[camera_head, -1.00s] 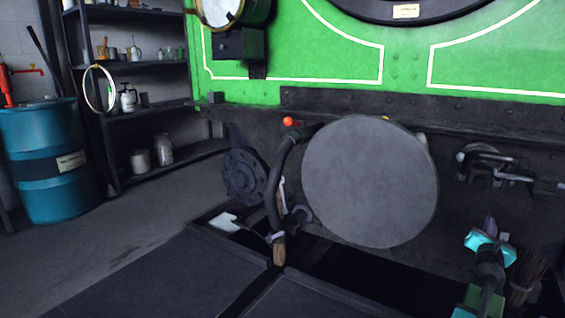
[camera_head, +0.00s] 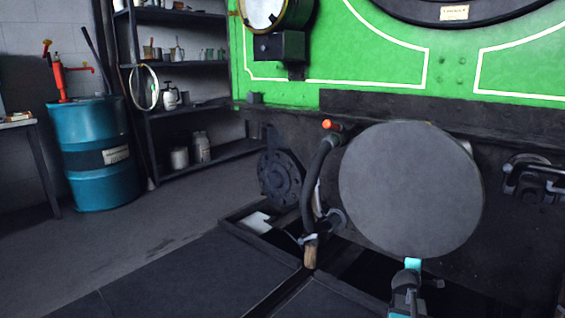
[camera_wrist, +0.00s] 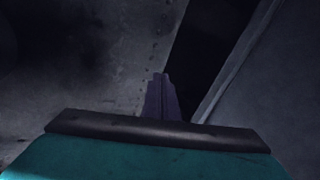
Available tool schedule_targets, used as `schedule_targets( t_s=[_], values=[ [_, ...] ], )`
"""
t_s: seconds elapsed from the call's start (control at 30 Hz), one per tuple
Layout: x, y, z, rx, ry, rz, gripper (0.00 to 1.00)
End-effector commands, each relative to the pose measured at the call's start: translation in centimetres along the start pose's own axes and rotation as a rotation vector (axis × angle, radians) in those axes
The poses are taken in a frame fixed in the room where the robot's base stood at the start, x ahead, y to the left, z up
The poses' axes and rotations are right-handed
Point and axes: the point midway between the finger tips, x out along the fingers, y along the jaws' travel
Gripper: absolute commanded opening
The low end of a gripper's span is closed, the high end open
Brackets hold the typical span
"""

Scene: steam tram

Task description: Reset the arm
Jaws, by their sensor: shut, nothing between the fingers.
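My gripper (camera_wrist: 160,82) shows in the wrist view as two dark purple fingers pressed together, with nothing between them. They point away over a dim grey riveted surface beside a dark gap. A teal and dark wrist body fills the bottom of that view. In the head view a small part of my arm, dark with teal pieces, rises at the bottom right, just below the round grey buffer plate (camera_head: 410,190). The gripper's fingers cannot be made out there.
The green steam tram (camera_head: 385,75) stands ahead with its dark buffer beam, hose (camera_head: 312,185) and coupling (camera_head: 535,178). A floor pit (camera_head: 265,225) opens below it. A blue drum (camera_head: 95,160) and shelves (camera_head: 185,105) stand at the left; the floor before them is clear.

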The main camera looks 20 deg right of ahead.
Motion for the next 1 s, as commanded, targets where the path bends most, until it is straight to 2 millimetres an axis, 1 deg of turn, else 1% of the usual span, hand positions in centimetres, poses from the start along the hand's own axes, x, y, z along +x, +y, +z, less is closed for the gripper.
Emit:
schedule_targets(
  t_s=[0.03, 0.07, 0.1, 0.27, 0.3, 0.4, 0.47, 0.5, 0.57, 0.7, 0.87, 1.0],
  values=[
    [-0.5, -1.2, -2.1, 0.038, 0.018, -0.033, 0.0],
    [-0.7, -2.0, -3.1, 0.065, 0.026, -0.055, 0.0],
    [-1.1, -3.0, -4.5, 0.1, 0.036, -0.084, 0.0],
    [-3.0, -7.3, -9.9, 0.23, 0.064, -0.208, 0.0],
    [-3.5, -8.4, -11.2, 0.261, 0.069, -0.241, 0.0],
    [-5.2, -11.2, -14.4, 0.332, 0.074, -0.324, 0.0],
    [-6.3, -12.9, -16.2, 0.372, 0.074, -0.374, 0.0],
    [-7.1, -14.0, -17.4, 0.399, 0.072, -0.409, 0.0],
    [-8.4, -15.8, -19.1, 0.436, 0.067, -0.461, 0.0],
    [-11.7, -19.8, -22.7, 0.512, 0.044, -0.583, 0.0],
    [-16.0, -24.5, -26.2, 0.583, -0.004, -0.721, 0.0],
    [-20.2, -28.4, -28.7, 0.632, -0.063, -0.837, 0.0]
  ],
)
